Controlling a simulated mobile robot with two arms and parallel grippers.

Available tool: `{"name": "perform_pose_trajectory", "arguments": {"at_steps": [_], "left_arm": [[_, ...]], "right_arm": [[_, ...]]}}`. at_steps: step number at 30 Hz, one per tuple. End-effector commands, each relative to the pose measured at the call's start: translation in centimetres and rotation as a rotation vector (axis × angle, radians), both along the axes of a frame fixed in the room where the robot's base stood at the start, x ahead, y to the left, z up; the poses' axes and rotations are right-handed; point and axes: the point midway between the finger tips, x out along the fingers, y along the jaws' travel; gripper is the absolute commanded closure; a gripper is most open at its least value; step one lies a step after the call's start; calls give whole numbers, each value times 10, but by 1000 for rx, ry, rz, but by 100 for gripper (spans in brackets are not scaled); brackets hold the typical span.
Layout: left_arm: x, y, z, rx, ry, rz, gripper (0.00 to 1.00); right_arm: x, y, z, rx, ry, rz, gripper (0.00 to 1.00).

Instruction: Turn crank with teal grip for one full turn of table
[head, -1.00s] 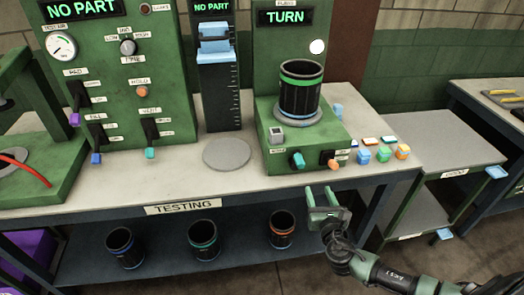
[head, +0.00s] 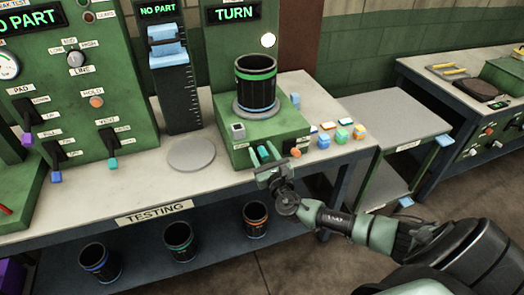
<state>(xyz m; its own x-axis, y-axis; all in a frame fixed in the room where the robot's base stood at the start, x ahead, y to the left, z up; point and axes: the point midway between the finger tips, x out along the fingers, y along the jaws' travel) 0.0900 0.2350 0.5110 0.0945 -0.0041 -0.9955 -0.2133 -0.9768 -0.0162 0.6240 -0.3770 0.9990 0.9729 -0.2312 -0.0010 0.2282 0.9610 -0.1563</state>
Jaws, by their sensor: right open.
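The crank's teal grip (head: 264,153) sticks out from the front of the green turntable box (head: 232,140), left of an orange-gripped control (head: 296,152). My right gripper (head: 265,157) is open at the teal grip, its fingers pointing toward the box. I cannot tell whether they touch the grip. A black sleeve with a green band (head: 256,88) stands upright on the round table (head: 256,112) on top of the box. The display above it (head: 236,14) reads TURN. My left gripper is not in view.
Small coloured blocks (head: 341,136) lie on the bench right of the box. A grey disc (head: 191,154) and a height gauge (head: 172,75) are to its left. Several sleeves (head: 178,240) stand on the lower shelf. A side cart (head: 392,117) is at the right.

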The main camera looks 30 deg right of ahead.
Motion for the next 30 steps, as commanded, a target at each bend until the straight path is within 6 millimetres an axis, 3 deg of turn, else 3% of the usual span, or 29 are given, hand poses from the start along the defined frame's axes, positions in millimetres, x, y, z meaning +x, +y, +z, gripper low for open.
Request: {"name": "perform_pose_trajectory", "arguments": {"at_steps": [4, 9, 30], "left_arm": [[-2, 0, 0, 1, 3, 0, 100], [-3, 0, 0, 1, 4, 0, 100], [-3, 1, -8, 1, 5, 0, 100]], "right_arm": [[0, 0, 0, 0, 0, 0, 53], [0, 0, 0, 0, 0, 0, 100], [-1, -4, -1, 57, -14, -1, 100]]}}
